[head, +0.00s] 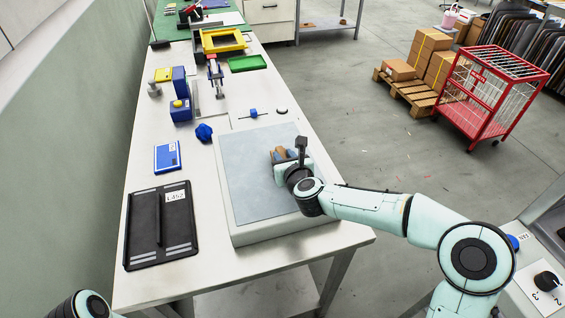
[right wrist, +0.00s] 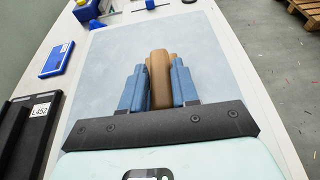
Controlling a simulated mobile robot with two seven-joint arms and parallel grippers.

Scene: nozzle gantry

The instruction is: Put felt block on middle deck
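A brown block, which I take to be the felt block (right wrist: 160,80), stands between the two blue fingers of my right gripper (right wrist: 158,88) in the right wrist view. The fingers lie against its two sides. In the head view the brown block (head: 279,153) shows at the fingertips of my right gripper (head: 282,160), over the grey-blue top of a raised white slab (head: 240,190). Its underside is hidden, so I cannot tell whether it touches the slab. No deck is marked as the middle one. My left gripper is out of view.
A black tray labelled L452 (head: 143,232) and a blue flat box (head: 167,156) lie left of the slab. A blue knob (head: 204,132) and a blue fixture (head: 181,107) stand farther back. A yellow frame (head: 222,41) and green tray (head: 247,63) are at the far end.

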